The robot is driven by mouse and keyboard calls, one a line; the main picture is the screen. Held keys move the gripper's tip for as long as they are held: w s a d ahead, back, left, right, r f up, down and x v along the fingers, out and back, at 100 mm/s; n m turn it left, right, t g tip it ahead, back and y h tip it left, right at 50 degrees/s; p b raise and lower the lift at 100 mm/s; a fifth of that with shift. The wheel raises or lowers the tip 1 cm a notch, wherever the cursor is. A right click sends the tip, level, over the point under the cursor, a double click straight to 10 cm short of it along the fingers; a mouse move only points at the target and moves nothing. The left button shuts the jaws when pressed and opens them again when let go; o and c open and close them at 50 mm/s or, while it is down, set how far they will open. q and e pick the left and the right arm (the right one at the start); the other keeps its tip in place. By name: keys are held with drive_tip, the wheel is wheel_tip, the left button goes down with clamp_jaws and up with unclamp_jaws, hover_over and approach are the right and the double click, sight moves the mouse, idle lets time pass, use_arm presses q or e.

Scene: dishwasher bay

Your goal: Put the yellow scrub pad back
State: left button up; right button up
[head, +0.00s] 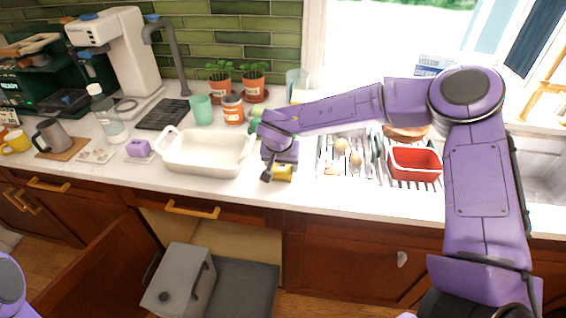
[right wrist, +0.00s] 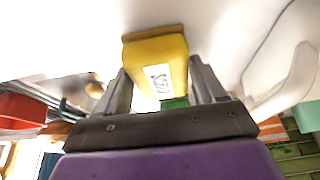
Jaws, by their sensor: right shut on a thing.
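The yellow scrub pad (head: 283,173) is near the counter's front edge, between the white basin and the dish rack, partly hidden by my right gripper (head: 274,170). In the right wrist view the pad (right wrist: 158,62) is a yellow block with a white printed label, between the two fingers of my right gripper (right wrist: 160,82). The gripper is shut on it. I cannot tell whether the pad touches the counter. Only a purple piece of my left arm shows at the lower left of the head view; its gripper is out of view.
A white basin (head: 207,150) stands left of my right gripper. To the right are a dish rack (head: 335,168) with eggs and a red bin (head: 414,163). A lilac block (head: 138,148) lies farther left. Below, a cabinet door (head: 110,255) stands open beside a grey bin (head: 180,282).

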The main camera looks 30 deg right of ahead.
drive_tip(key=shift+s, duration=0.1)
drive_tip(key=o, duration=0.9)
drive_tip(key=shift+f, duration=0.15)
drive_tip(key=shift+o, duration=0.2)
drive_tip(key=v, duration=1.2)
drive_tip(key=shift+b, duration=0.35)
